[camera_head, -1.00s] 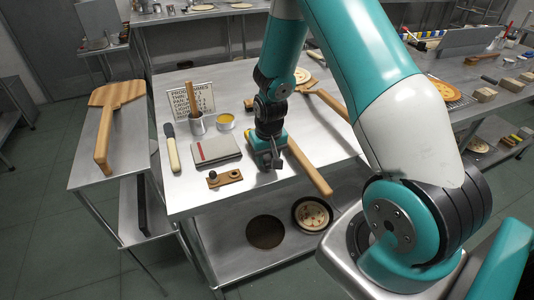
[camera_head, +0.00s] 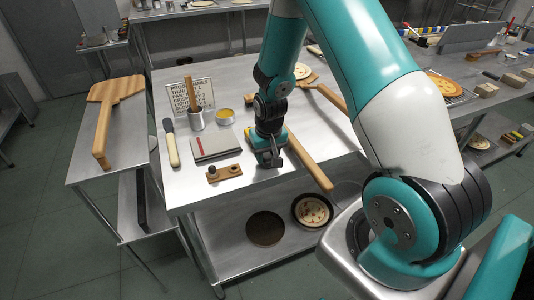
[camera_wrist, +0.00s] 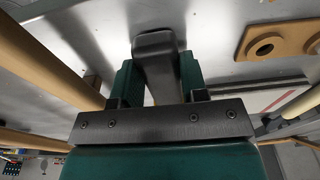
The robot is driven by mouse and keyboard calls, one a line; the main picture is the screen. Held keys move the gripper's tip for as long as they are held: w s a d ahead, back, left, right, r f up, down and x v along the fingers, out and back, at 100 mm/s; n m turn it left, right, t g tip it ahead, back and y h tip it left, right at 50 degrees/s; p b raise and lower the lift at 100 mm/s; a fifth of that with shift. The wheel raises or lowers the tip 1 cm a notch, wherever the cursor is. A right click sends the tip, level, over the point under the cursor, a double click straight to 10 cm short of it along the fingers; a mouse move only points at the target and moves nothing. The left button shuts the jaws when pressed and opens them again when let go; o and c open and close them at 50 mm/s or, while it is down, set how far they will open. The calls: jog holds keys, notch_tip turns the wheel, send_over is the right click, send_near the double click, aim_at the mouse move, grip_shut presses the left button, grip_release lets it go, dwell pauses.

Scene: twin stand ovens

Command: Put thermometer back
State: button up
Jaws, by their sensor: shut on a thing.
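My gripper (camera_head: 268,158) is low over the front of the steel table (camera_head: 185,190), to the right of a wooden block (camera_head: 224,173). In the wrist view, the green fingers of my gripper (camera_wrist: 157,85) are shut on a dark grey, rounded thing (camera_wrist: 155,45), which I take to be the thermometer; only its end shows. Whether it touches the tabletop I cannot tell. The wooden block has round holes, and a dark knob stands at its left part in the head view. The block also shows in the wrist view (camera_wrist: 252,50), apart from my gripper.
A grey book-like pad (camera_head: 215,145) with a red stripe lies left of my gripper. A long wooden handle (camera_head: 308,163) lies close on the right.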

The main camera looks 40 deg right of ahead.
jog(key=shift+f, duration=0.15)
jog(key=o, duration=1.1)
notch_tip(320, 180, up, 17)
jog(key=s+b, duration=0.1)
jog(key=s, duration=0.1)
jog(key=shift+a, duration=0.25)
